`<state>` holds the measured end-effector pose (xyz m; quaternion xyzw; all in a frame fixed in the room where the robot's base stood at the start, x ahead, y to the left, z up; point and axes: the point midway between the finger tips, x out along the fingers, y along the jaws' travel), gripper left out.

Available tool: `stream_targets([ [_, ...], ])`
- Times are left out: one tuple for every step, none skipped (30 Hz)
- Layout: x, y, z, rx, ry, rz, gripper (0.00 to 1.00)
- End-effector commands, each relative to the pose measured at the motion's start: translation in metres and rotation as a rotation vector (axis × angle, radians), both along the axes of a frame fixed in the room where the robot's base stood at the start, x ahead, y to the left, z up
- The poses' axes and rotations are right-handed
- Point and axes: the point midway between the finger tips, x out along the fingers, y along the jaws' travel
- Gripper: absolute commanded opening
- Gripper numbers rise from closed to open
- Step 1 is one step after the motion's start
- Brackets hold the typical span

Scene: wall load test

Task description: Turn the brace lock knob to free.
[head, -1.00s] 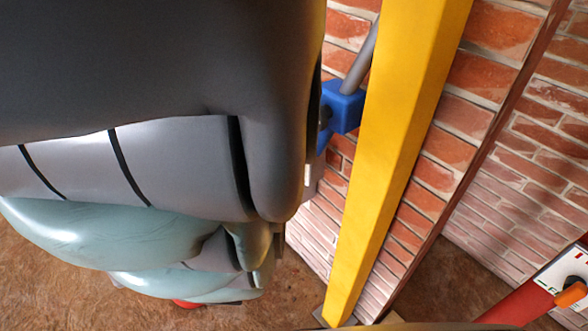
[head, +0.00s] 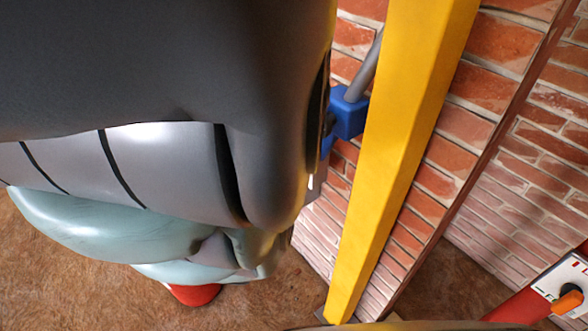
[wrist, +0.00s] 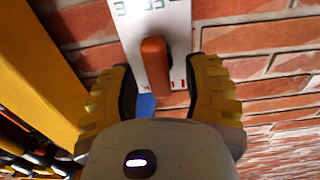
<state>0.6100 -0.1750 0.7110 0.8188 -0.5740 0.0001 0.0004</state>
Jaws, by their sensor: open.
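In the wrist view an orange lever-shaped knob (wrist: 156,62) sits on a white plate (wrist: 128,22) with green lettering, partly cut off at the top edge. My gripper (wrist: 158,82) is open, with one yellow-backed finger on each side of the knob. A gap shows beside the knob, and I see no clear contact. In the head view my own arm hides the gripper. Another view of an orange knob (head: 568,301) on a white marked plate (head: 567,277) is at the lower right; I cannot tell whether it is the same knob.
A yellow post (head: 400,160) stands against the brick wall (head: 440,140), just right of my arm. A blue block (head: 349,116) with a grey rod (head: 364,70) is beside it. A red part (head: 520,308) is at lower right. Brown floor (head: 70,280) is open at lower left.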

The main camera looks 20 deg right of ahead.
Motion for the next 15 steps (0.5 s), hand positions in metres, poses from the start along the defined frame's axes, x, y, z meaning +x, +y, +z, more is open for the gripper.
stream_targets([
  [0.0, -0.0004, 0.0, 0.0, 0.0, 0.0, 0.48],
  [0.0001, -0.0004, 0.0, 0.0, 0.0, 0.0, 0.48],
  [0.0001, -0.0003, 0.0, 0.0, 0.0, 0.0, 0.48],
  [0.0001, -0.0002, 0.0, 0.001, 0.0, 0.0, 0.48],
  [0.0001, -0.0002, 0.0, 0.0, 0.0, 0.0, 0.48],
  [0.0002, -0.0002, 0.0, 0.0, 0.0, 0.0, 0.48],
  [0.0002, -0.0002, 0.0, 0.0, 0.0, 0.0, 0.51],
  [0.0001, -0.0001, 0.0, 0.0, 0.0, 0.0, 0.48],
  [0.0001, -0.0001, 0.0, 0.0, 0.0, 0.0, 0.44],
  [0.0001, -0.0001, 0.0, 0.0, 0.0, 0.0, 0.41],
  [0.0002, 0.0001, 0.0, 0.0, 0.0, 0.0, 0.38],
  [0.0002, 0.0001, 0.0, 0.0, 0.0, 0.0, 0.34],
  [0.0002, 0.0001, 0.0001, 0.0, 0.0, 0.0, 0.31],
  [0.0002, 0.0001, 0.0001, 0.0, 0.0, 0.0, 0.28],
  [0.0002, 0.0001, 0.0001, 0.0, 0.0, 0.0, 0.23],
])
